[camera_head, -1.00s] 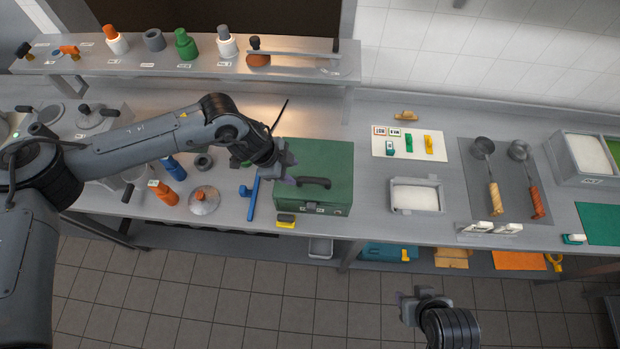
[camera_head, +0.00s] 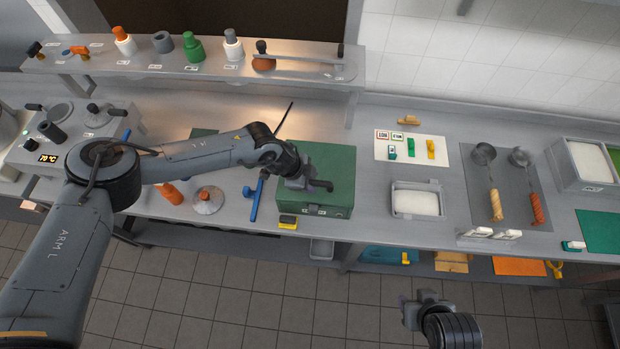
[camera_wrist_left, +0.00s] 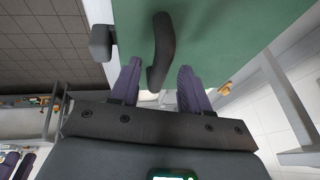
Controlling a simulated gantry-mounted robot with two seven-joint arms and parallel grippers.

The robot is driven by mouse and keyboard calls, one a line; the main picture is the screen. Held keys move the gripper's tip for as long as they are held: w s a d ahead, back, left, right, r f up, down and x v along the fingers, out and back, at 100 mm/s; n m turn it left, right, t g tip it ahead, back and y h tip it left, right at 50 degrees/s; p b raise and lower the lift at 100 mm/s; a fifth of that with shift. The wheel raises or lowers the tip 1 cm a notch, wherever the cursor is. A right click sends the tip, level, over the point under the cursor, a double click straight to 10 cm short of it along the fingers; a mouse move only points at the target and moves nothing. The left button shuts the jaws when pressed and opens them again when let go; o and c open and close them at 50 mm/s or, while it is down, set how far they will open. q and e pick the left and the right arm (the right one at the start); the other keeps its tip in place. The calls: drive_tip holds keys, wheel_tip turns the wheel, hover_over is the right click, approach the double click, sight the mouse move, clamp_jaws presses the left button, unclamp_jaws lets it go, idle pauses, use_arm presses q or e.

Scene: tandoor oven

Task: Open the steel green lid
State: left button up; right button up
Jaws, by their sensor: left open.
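The green lid (camera_head: 335,158) lies closed on a box-like unit in the middle of the steel counter, and it fills the top of the left wrist view (camera_wrist_left: 215,35). Its dark handle (camera_head: 322,185) runs across the lid top; in the left wrist view the handle (camera_wrist_left: 162,45) reaches down between my fingers. My left gripper (camera_head: 305,180) is open at the left end of the handle, with its purple fingers (camera_wrist_left: 160,85) one on each side of it. Contact cannot be told. My right gripper (camera_head: 418,300) hangs in front of the counter, away from the lid; its jaws are too small to read.
A white-filled tray (camera_head: 416,200) stands to the right. A shelf (camera_head: 190,68) with bottles runs behind.

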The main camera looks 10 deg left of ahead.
use_arm(q)
clamp_jaws()
idle(0.3)
drive_tip(key=shift+w, duration=0.1)
